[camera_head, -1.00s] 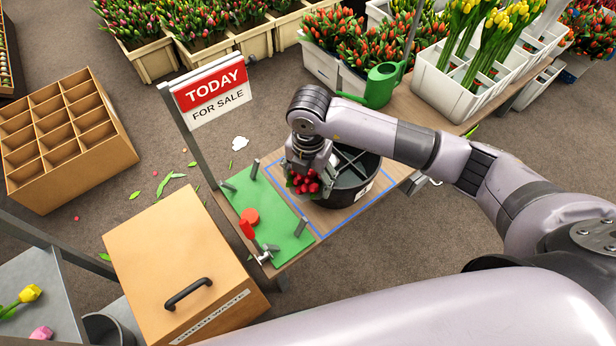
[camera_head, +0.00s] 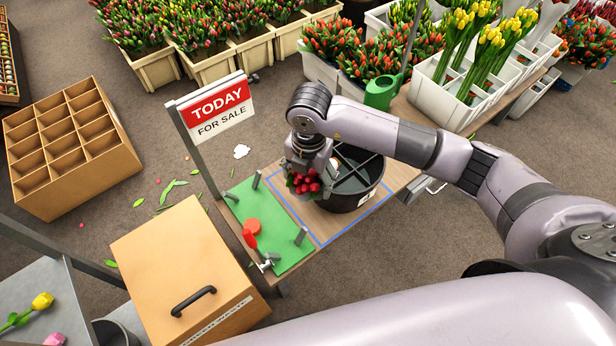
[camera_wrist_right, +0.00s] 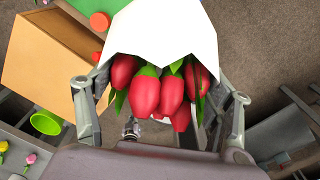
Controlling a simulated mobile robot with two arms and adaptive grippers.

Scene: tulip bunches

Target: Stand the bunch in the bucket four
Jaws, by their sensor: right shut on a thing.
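A bunch of red tulips (camera_head: 304,184) hangs under my right gripper (camera_head: 307,166) in the head view. In the right wrist view the red tulip heads (camera_wrist_right: 160,92) and their white paper wrap (camera_wrist_right: 165,35) fill the space between the fingers of my right gripper (camera_wrist_right: 160,115), which is shut on the bunch. The round black bucket (camera_head: 347,202) with dividers stands on the bench inside a blue outline. The bunch is at the bucket's left side; my wrist and arm hide part of the bucket. I cannot tell which compartment is four. My left gripper is not in view.
A green mat (camera_head: 266,222) with short posts and a red-handled tool (camera_head: 250,238) lies left of the bucket. A sale sign (camera_head: 214,108) stands behind it. A green watering can (camera_head: 382,92) and white flower crates (camera_head: 440,98) are beyond the bucket.

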